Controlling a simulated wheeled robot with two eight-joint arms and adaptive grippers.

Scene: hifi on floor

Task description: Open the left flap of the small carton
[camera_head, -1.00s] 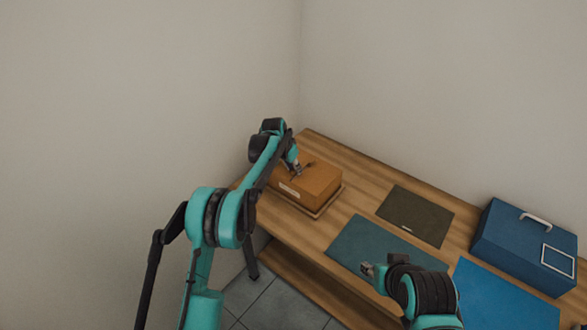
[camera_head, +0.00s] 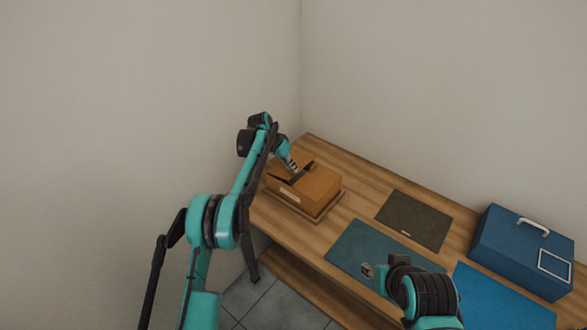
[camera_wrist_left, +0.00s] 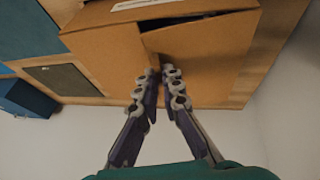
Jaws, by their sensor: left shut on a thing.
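The small carton (camera_head: 318,190) is a brown cardboard box with a pale label on its front, sitting on a shallow wooden tray or board (camera_head: 324,212) at the table's far left. Its left flap (camera_head: 283,168) is tilted partly up, with a dark gap at the seam. The flap also shows in the left wrist view (camera_wrist_left: 208,52), with the gap along its edge. My left gripper (camera_head: 297,172) is shut on this flap's inner edge; its fingers show in the left wrist view (camera_wrist_left: 160,78). My right gripper (camera_head: 367,270) is over the teal mat, clear of the carton; its jaw gap is too small to judge.
A dark olive mat (camera_head: 415,219), a teal mat (camera_head: 350,246) and a blue mat (camera_head: 500,298) lie on the wooden table (camera_head: 335,158). A blue case with a handle (camera_head: 515,245) stands at the right. Walls stand close behind and to the left.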

